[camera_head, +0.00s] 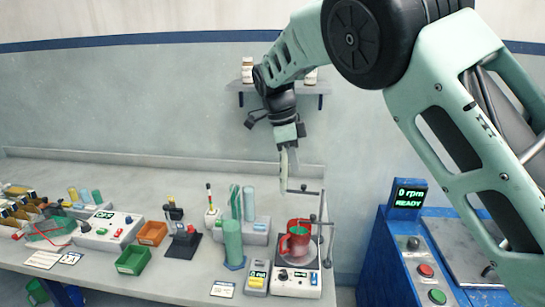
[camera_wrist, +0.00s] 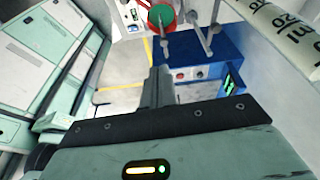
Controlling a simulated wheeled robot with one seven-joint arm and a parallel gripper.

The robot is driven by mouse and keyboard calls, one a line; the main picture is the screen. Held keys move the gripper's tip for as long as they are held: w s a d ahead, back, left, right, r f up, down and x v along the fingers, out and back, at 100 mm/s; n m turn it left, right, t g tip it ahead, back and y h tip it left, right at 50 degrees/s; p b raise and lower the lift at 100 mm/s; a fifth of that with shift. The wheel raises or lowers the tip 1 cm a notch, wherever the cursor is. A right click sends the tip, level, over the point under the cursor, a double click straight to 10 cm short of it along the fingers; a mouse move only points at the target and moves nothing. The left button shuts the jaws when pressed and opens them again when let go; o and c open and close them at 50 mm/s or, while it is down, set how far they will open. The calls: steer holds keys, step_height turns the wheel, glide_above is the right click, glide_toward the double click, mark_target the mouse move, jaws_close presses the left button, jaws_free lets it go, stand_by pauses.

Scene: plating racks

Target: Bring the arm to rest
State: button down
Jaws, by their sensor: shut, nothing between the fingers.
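My gripper (camera_head: 292,165) hangs pointing down from my raised arm, in front of the grey wall and above the bench's right end. In the wrist view its dark fingers (camera_wrist: 157,88) are together with nothing visible between them. A pale, narrow piece (camera_head: 283,172) shows beside the fingers in the head view. A pale cylinder with "20 ml" marks (camera_wrist: 288,18) is close to the camera in the wrist view; I cannot tell whether it is the same piece.
Below stands a red vessel (camera_head: 297,240) on a white hotplate (camera_head: 297,284) with metal rods. A blue machine (camera_head: 408,240) reading 0 rpm READY stands right. Racks, bins and instruments crowd the bench (camera_head: 150,180). A shelf (camera_head: 300,87) with bottles is behind my arm.

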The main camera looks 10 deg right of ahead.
steer(key=s+a+f+n+y+b, duration=0.1)
steer(key=s+f+n+b, duration=0.1)
steer(key=s+n, duration=0.7)
steer(key=s+a+f+n+y+b, duration=0.1)
steer(key=s+f+n+b, duration=0.2)
steer(key=s+n, duration=0.7)
steer(key=s+a+f+n+t+y+b, duration=0.1)
steer(key=s+f+n+b, duration=0.2)
steer(key=s+n, duration=0.6)
steer(key=s+f, duration=0.2)
steer(key=s, duration=0.6)
steer(key=shift+s+a+f+n, duration=0.2)
steer(key=shift+s+f+n, duration=0.15)
steer(key=shift+n, duration=0.05)
